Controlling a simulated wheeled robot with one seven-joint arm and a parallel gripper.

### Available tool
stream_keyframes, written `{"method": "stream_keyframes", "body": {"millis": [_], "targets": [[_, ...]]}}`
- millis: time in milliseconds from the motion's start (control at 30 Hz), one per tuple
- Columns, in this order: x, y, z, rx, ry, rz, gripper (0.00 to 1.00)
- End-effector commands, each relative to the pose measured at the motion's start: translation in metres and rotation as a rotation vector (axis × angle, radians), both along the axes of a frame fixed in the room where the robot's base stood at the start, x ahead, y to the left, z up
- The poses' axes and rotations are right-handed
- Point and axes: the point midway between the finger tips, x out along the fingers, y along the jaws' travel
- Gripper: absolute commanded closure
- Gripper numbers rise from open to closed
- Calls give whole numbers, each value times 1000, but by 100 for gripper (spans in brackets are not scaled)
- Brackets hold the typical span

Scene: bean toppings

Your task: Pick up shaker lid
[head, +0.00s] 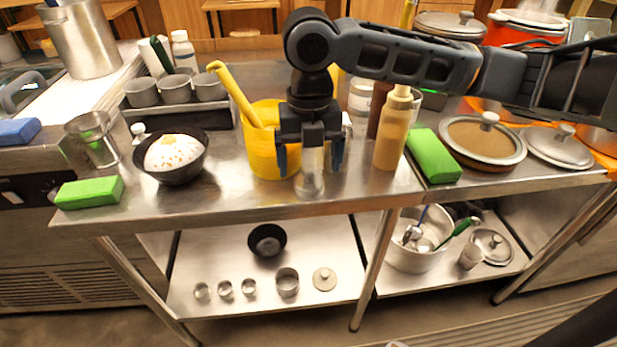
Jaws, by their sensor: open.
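My gripper (310,164) points straight down over the front middle of the steel table, its two dark-blue-tipped fingers apart. A small pale, see-through shaker (311,184) stands upright on the table below the palm, with its upper part between the fingers in this view. The shaker's top, where a lid sits, is mostly hidden by the gripper, so I cannot tell the lid's outline or whether the fingers touch it.
A yellow bucket (262,150) stands close on the left, and a tan squeeze bottle (392,135) on the right. A green sponge (434,155) and a lidded pan (482,142) lie farther right. A black bowl (174,172) holds white food.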

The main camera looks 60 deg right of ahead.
Motion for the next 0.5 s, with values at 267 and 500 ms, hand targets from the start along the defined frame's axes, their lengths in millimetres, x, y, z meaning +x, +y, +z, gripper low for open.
{"method": "stream_keyframes", "body": {"millis": [267, 500], "targets": [[1, 0, -25, 1, -1, 0, 10], [1, 0, -25, 0, -2, 0, 14]]}}
